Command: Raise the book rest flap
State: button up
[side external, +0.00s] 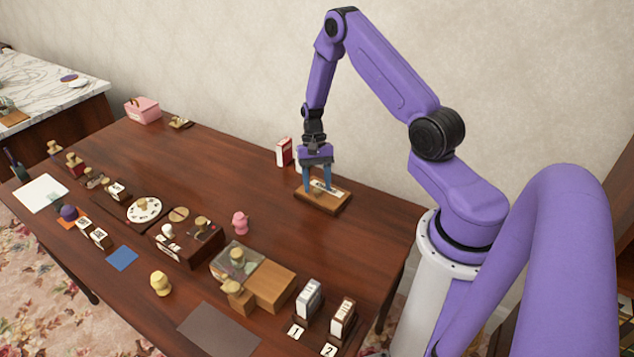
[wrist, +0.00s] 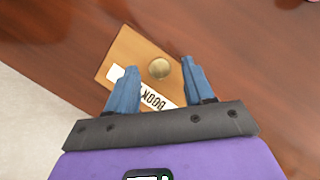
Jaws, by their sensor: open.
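The book rest (side external: 338,203) is a low wooden block near the wall side of the table, with a pale label on top. In the wrist view its flap (wrist: 133,50) appears as a tan wooden board lying flat, with a round brass knob (wrist: 159,68) and a label partly reading "BOOK". My gripper (side external: 318,188) points down above the book rest. In the wrist view my gripper (wrist: 158,66) is open, one blue finger on each side of the knob. I cannot tell how far above the board the fingertips are. Part of the label is hidden by the fingers.
A red-and-white box (side external: 284,152) stands just behind the book rest. A pink figure (side external: 240,223) stands to the left. Wooden blocks (side external: 275,287) and two numbered upright holders (side external: 308,300) are toward the front. The table between the book rest and the pink basket (side external: 143,110) is mostly clear.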

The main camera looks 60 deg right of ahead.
grip_shut()
